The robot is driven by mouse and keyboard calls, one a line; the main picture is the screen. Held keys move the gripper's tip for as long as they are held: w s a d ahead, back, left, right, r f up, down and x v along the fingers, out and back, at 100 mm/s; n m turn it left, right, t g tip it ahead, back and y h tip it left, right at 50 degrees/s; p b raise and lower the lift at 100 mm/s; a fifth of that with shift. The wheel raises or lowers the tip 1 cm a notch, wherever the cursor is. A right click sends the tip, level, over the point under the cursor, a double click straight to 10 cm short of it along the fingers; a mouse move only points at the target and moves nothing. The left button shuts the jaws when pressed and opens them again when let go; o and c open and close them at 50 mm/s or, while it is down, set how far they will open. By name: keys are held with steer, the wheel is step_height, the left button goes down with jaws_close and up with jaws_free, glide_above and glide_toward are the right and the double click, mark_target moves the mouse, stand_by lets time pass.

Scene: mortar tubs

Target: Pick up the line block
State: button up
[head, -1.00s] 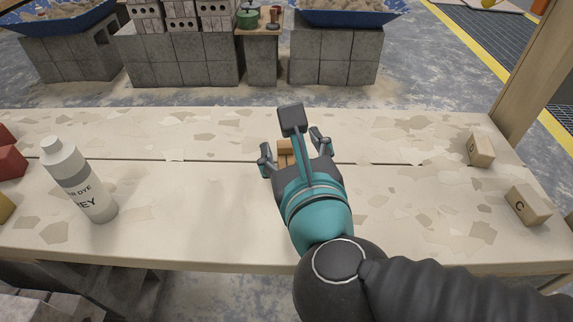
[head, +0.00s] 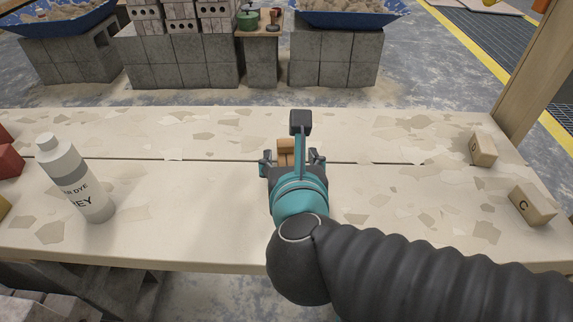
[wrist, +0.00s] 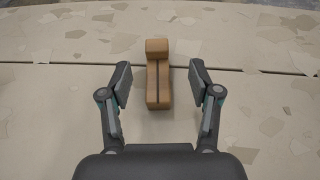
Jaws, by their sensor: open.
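The line block (wrist: 158,82) is a small tan wooden piece with a raised far end and a dark groove along its length. It lies on the plank bench. In the head view the block (head: 287,147) shows partly beyond my wrist, which hides some of it. My gripper (wrist: 160,75) is open, with one finger on either side of the block and clear gaps between. In the head view my gripper (head: 292,156) is over the middle of the bench. How high the fingers are above the wood is hard to tell.
A grey dye bottle (head: 76,180) stands at left, with red blocks (head: 9,160) at the left edge. A dark gap runs along the bench (head: 390,200). The bench around the block is clear.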

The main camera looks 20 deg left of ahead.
mark_target(286, 147)
steer(key=shift+b+x, duration=0.7)
steer(key=shift+x, duration=2.85)
steer(key=shift+s+a+f, duration=0.15)
steer(key=shift+f, duration=0.05)
jaws_close()
